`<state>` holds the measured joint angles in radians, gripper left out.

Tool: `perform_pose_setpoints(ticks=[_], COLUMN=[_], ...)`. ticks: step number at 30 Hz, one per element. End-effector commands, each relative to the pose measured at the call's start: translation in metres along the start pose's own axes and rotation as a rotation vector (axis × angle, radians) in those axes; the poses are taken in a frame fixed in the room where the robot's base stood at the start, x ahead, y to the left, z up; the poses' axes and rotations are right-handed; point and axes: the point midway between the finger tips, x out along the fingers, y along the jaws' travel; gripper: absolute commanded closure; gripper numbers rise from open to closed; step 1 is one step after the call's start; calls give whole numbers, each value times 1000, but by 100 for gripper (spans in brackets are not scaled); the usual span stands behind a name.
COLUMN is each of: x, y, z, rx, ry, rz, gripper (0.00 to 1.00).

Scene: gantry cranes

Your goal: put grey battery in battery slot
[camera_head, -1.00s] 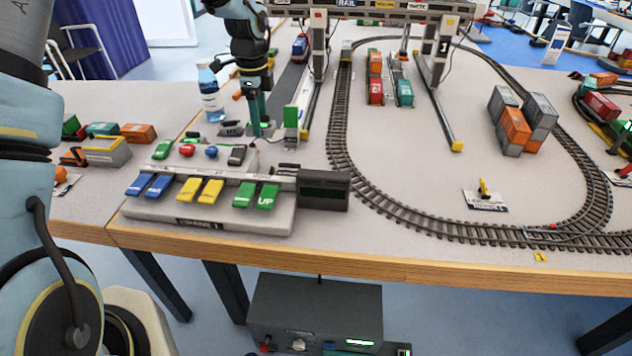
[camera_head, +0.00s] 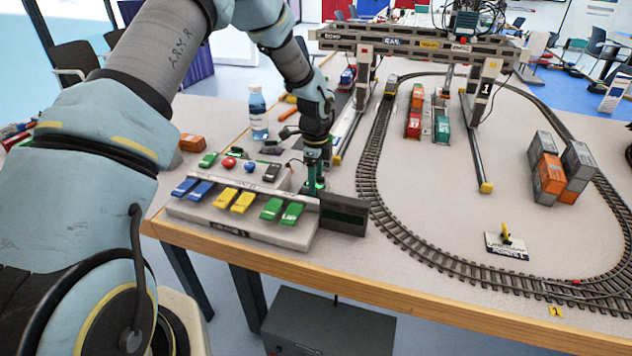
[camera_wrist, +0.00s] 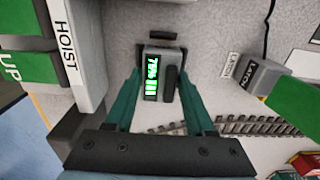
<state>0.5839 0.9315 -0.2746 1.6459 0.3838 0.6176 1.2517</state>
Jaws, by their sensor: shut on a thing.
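In the wrist view, the grey battery (camera_wrist: 150,55) has a lit green charge display reading about 75%. It sits between the teal fingers of my gripper (camera_wrist: 160,92), which are shut on it. In the head view my gripper (camera_head: 315,185) points down by the right end of the control console (camera_head: 240,228), above or just behind the dark display box (camera_head: 343,214). A small green glow shows between the fingers there. A black bracket-like piece (camera_wrist: 162,36) lies at the battery's far end. I cannot tell whether it is part of a slot, and I cannot clearly make out the battery slot.
The console has blue, yellow and green rocker keys. A grey latch box (camera_wrist: 255,78) stands right of the fingers in the wrist view. A water bottle (camera_head: 257,113), track loop (camera_head: 370,170), crane (camera_head: 420,42) and stacked containers (camera_head: 550,170) surround the arm.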

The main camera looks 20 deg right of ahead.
Motion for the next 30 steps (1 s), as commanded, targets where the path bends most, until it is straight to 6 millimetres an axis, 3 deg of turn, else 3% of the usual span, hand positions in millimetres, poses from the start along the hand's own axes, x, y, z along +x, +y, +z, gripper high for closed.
perform_pose_setpoints(ticks=[3,13,14,22,30], x=[9,14,14,13,10], y=[0,0,0,0,0], z=[0,0,0,0,0], rx=[1,1,1,1,1], ry=[-1,0,0,0,-1], rz=[-1,-1,-1,0,0], gripper=[100,100,44,16,16])
